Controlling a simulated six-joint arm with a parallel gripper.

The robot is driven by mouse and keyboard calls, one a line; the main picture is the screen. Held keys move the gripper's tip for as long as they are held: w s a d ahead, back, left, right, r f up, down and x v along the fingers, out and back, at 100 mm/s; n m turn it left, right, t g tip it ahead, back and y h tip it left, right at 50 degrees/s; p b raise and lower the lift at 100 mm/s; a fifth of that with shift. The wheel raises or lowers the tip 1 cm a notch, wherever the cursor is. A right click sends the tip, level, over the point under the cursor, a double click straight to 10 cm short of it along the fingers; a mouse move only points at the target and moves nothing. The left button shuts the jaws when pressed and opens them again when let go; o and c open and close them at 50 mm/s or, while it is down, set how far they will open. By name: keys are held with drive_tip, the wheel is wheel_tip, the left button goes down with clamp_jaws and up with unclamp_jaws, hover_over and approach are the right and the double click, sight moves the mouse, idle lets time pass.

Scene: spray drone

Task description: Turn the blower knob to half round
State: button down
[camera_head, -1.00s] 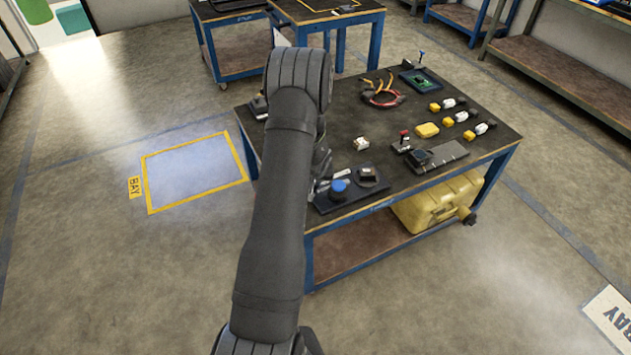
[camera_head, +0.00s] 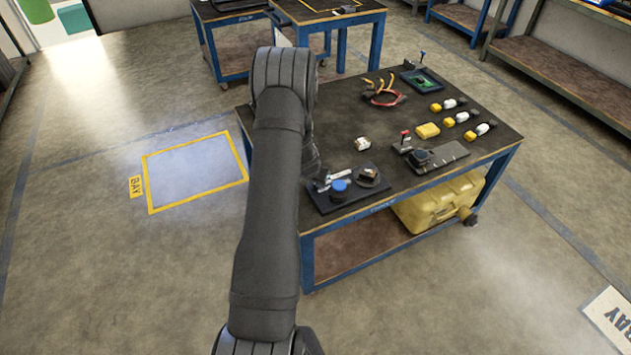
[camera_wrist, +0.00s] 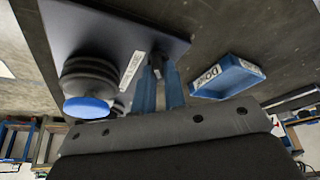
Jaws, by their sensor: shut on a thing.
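A dark panel (camera_head: 328,205) lies on the near left part of the table. It carries a blue-capped round part (camera_head: 339,186) and a dark round part with a brownish top (camera_head: 368,176). The blue cap (camera_wrist: 87,107) shows at left in the wrist view, on stacked dark discs. My gripper (camera_wrist: 158,74) reaches the panel beside a white label (camera_wrist: 132,71). Its two blue fingers are shut on a small grey knob-like part (camera_wrist: 157,66), mostly hidden between them. I cannot read which part is the blower knob. In the head view my arm hides the gripper.
A blue tray (camera_wrist: 226,78) marked DONE sits right of my fingers in the wrist view.

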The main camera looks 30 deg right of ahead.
drive_tip(key=m+g, duration=0.1)
drive_tip(key=m, duration=0.2)
drive_tip(key=m+g+h, duration=0.1)
drive_tip(key=m, duration=0.2)
drive_tip(key=shift+w+a+m, duration=0.15)
drive_tip(key=shift+m, duration=0.25)
drive_tip(key=m+g, duration=0.1)
drive_tip(key=m, duration=0.2)
drive_tip(key=m+g, duration=0.1)
drive_tip(key=m, duration=0.2)
drive_tip(key=shift+w+g, duration=0.15)
drive_tip(key=shift+g, duration=0.25)
drive_tip(key=m+g+y, duration=0.1)
drive_tip(key=m, duration=0.2)
drive_tip(key=m+y, duration=0.1)
drive_tip(key=m, duration=0.2)
drive_tip(key=shift+w+m+g, duration=0.15)
drive_tip(key=shift+m+g, duration=0.15)
drive_tip(key=shift+g, duration=0.1)
drive_tip(key=m, duration=0.2)
drive_tip(key=m+y, duration=0.1)
drive_tip(key=m, duration=0.1)
drive_tip(key=m+y, duration=0.1)
drive_tip(key=m, duration=0.1)
drive_tip(key=shift+d+m+g, duration=0.3)
drive_tip(key=shift+g, duration=0.1)
drive_tip(key=c, duration=1.5)
unclamp_jaws()
drive_tip(key=shift+w, duration=0.1)
